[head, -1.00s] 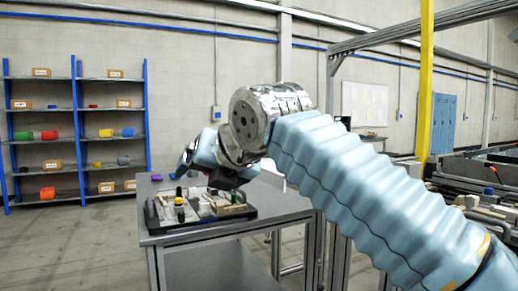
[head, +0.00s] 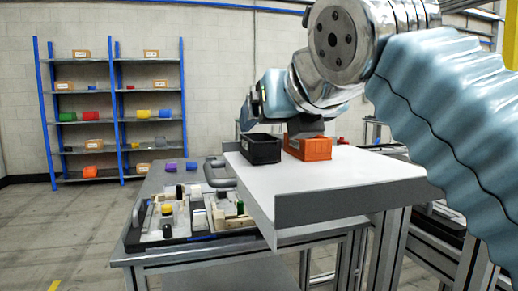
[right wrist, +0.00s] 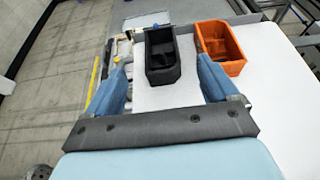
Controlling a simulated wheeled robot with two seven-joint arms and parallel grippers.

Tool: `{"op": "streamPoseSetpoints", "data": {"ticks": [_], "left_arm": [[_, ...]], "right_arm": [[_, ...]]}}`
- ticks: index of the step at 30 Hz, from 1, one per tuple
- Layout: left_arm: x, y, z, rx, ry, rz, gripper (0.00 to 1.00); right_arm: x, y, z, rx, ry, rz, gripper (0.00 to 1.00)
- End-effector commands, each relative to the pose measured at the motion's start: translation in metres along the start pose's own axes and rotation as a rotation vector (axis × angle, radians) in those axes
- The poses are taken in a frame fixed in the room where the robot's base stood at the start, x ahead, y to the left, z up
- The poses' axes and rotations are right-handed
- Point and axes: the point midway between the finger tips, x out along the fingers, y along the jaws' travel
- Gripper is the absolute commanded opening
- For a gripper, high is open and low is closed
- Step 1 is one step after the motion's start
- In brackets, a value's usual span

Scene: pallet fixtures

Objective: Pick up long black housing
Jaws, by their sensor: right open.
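The fixture board (head: 225,226) on the grey table holds several small parts. Among them are a short black upright piece (head: 180,191) and a dark green upright piece (head: 240,208); I cannot tell which, if any, is the long black housing. A black open-topped bin (head: 262,150) stands on the white tabletop beside an orange bin (head: 312,149). My right gripper (right wrist: 165,64) is open, its blue fingers spread either side of the black bin in the wrist view, with the bin beyond the fingertips. In the head view its tip is partly hidden by my arm. My left gripper is not in view.
Blue-framed shelves (head: 120,116) stand at the back left.

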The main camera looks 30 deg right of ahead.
Motion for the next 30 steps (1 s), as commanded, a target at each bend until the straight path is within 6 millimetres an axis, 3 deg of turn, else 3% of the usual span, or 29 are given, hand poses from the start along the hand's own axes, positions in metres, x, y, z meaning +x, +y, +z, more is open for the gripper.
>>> {"op": "streamPoseSetpoints", "data": {"ticks": [6, 11, 19, 29, 30], "left_arm": [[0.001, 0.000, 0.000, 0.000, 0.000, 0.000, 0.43], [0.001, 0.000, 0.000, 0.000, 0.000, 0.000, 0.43], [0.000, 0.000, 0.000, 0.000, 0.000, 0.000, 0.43], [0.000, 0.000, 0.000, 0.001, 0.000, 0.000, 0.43], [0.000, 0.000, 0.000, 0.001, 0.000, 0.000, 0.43]], "right_arm": [[0.043, -0.001, -0.001, 0.001, 0.002, -0.002, 0.87], [0.055, 0.000, -0.001, 0.000, 0.000, -0.001, 0.87], [0.095, -0.002, -0.005, 0.002, 0.003, -0.002, 0.87], [0.105, -0.001, -0.005, 0.001, 0.000, 0.001, 0.87], [0.105, -0.001, -0.005, 0.001, 0.000, 0.001, 0.81]]}}
